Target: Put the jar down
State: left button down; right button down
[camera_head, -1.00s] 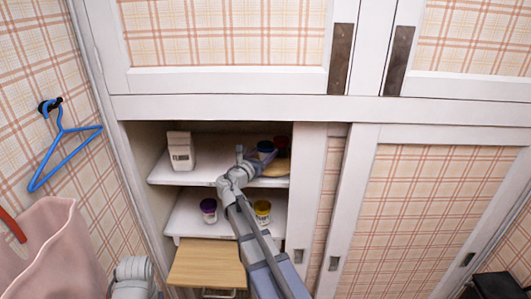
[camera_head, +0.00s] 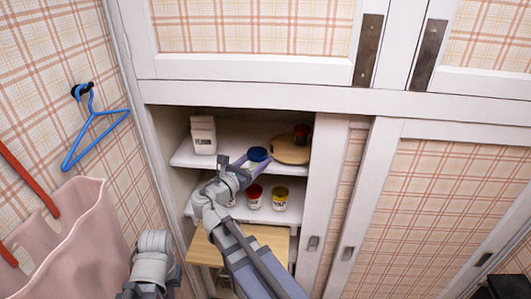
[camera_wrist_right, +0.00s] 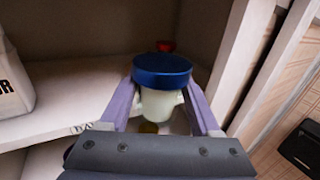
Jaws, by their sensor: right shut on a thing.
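The jar is white with a blue lid (camera_head: 257,154) and shows at the front of the upper shelf (camera_head: 235,135) in the head view. My right gripper (camera_head: 250,165) is shut on it. In the right wrist view the jar (camera_wrist_right: 160,103) is upright between the two fingers, lid above them. A yellow lid shows low beneath it there, so the jar is near the shelf's front edge. I cannot tell whether its base touches anything. My left gripper is out of view; only part of my left arm shows.
A white carton (camera_head: 203,135) stands left on the upper shelf. A round wooden board (camera_head: 289,150) and a dark red-lidded jar (camera_head: 302,132) are at its right. Red-lidded (camera_head: 254,195) and yellow-lidded (camera_head: 280,197) jars stand on the lower shelf. A sliding door (camera_head: 333,190) bounds the right side.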

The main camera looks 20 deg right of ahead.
jog(key=shift+s+a, duration=0.2)
jog(key=shift+a, duration=0.15)
